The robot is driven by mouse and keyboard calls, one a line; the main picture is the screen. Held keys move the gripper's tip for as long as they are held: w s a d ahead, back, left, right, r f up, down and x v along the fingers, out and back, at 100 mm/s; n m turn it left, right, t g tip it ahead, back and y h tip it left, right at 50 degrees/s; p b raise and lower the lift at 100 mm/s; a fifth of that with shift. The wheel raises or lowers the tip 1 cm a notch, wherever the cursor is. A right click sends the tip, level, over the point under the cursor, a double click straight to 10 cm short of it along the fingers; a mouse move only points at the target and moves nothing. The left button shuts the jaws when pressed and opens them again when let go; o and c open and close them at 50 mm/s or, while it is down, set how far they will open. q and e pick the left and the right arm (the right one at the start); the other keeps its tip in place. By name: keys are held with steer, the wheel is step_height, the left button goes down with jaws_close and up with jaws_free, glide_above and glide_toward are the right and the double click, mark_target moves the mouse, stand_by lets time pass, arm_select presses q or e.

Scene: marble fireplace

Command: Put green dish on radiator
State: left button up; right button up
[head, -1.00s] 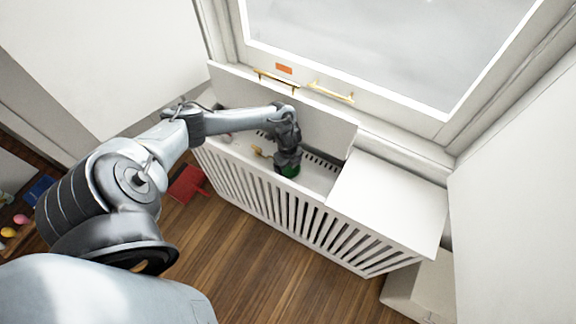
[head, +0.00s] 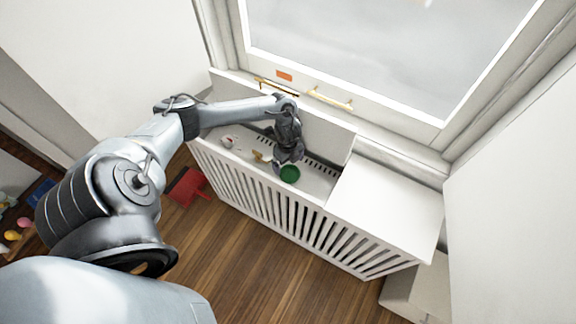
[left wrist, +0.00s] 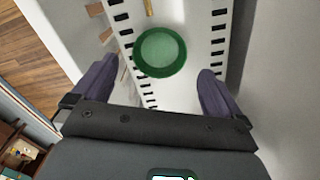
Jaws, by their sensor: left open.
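The green dish (head: 290,174) sits on the white slotted top of the radiator (head: 318,178), near its front edge. In the left wrist view the round green dish (left wrist: 160,51) lies beyond and between the two fingertips, apart from both. My left gripper (head: 287,163) is just above and behind the dish. In the left wrist view the left gripper (left wrist: 158,80) is open and empty, its dark fingers spread wide. My right gripper is not in view.
A raised white panel (head: 327,137) stands behind the radiator top, below the window. A flat white cover (head: 385,195) is at the right. Small items, including a yellow one (head: 258,155), lie left of the dish. A red object (head: 187,187) is on the wooden floor.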

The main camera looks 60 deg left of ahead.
arm_select(q)
steer(key=shift+r+p, duration=0.55)
steer(key=shift+r, duration=2.05)
